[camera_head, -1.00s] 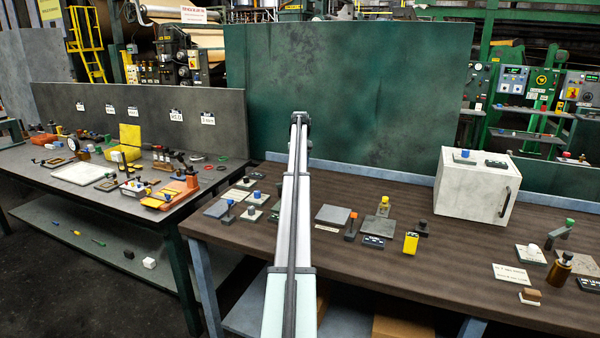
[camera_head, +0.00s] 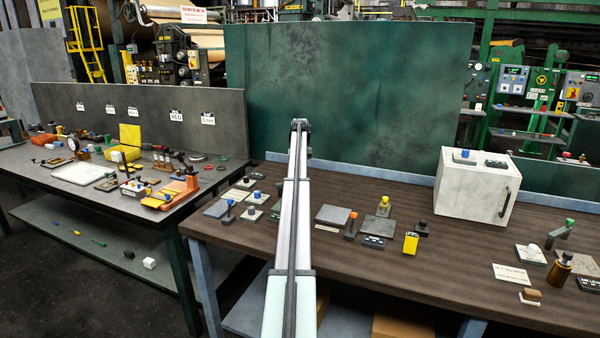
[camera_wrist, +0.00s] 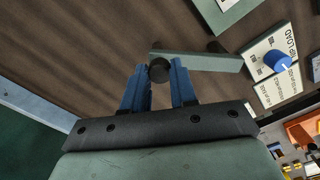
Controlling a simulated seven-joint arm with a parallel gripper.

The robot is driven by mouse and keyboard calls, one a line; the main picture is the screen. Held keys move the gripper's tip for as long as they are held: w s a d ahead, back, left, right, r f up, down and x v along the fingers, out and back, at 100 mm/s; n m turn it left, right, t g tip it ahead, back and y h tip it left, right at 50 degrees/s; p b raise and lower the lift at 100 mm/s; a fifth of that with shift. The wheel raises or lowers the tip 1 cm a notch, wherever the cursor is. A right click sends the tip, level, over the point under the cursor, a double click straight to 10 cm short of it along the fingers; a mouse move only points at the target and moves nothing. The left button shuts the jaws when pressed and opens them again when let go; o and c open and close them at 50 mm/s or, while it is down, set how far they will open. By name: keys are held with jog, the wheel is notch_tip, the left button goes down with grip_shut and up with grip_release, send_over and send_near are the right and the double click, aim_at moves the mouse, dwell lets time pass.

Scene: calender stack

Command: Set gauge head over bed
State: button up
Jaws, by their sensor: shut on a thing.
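In the wrist view, my gripper (camera_wrist: 159,76) has two blue fingers closed on a round black knob (camera_wrist: 158,71). The knob sits at the left end of a flat grey-green bar (camera_wrist: 208,62), which reaches right toward the blue-knobbed dial. This held piece looks like the gauge head, though I read no name on it. In the head view my arm hides the gripper and the held piece. Grey flat plates lie on the brown bench on both sides of my arm, one to the right (camera_head: 333,215) and one to the left (camera_head: 217,208). I cannot tell which is the bed.
A NIP LOAD plate (camera_wrist: 264,45) with a blue knob (camera_wrist: 278,61) is close to the bar's right end. A greenish plate (camera_wrist: 224,14) lies above it. Small posts and a yellow block (camera_head: 411,243) stand right of my arm. A pale box (camera_head: 474,187) is farther right.

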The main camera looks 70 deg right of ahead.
grip_shut()
jog(key=shift+s+a, duration=0.1)
jog(key=shift+s, duration=0.05)
jog(key=a+m, duration=0.3)
jog(key=m, duration=0.1)
jog(key=s+a+m, duration=0.1)
jog(key=a+m, duration=0.3)
jog(key=m, duration=0.1)
jog(key=a+m, duration=0.3)
jog(key=m, duration=0.1)
jog(key=shift+s+a+m, duration=0.15)
jog(key=shift+a+m, duration=0.05)
jog(key=shift+m, duration=0.2)
jog(key=shift+w+a+m, duration=0.45)
jog(key=shift+a+m, duration=0.25)
jog(key=shift+m, duration=0.4)
jog(key=o, duration=0.6)
grip_release()
